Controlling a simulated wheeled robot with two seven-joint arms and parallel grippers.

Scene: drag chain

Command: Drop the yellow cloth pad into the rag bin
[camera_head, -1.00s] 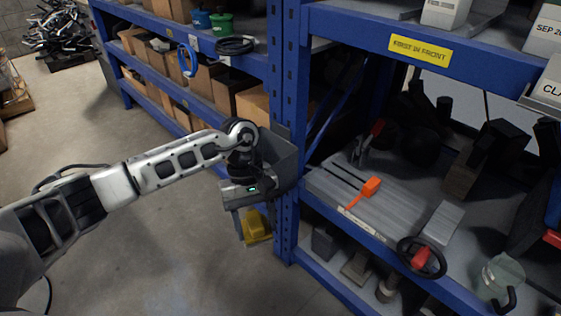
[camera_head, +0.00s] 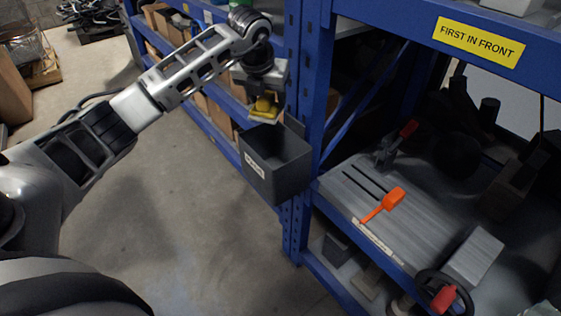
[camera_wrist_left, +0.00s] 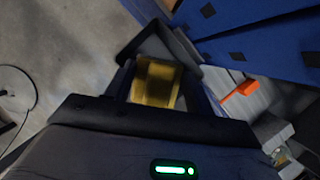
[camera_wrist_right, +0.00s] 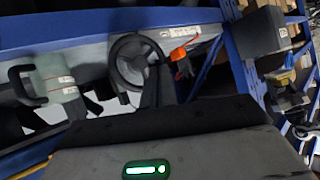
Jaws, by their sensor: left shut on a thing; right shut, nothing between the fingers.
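The yellow cloth pad (camera_head: 265,106) is held in my left gripper (camera_head: 264,97), which is shut on it. In the left wrist view the pad (camera_wrist_left: 155,82) shows between the two dark fingers. The rag bin (camera_head: 277,181) is a dark grey, open-topped box with a small label, at the blue shelf post. The pad appears above the bin's far rim in the head view; I cannot tell whether it is fully over the opening. My right gripper (camera_wrist_right: 163,85) is shut and empty, seen only in the right wrist view, facing the shelf.
A blue post (camera_head: 297,225) stands right beside the bin. The workbench shelf (camera_head: 345,192) at right carries an orange tool (camera_head: 384,203), a grey block (camera_head: 474,257) and a black handwheel (camera_head: 455,300).

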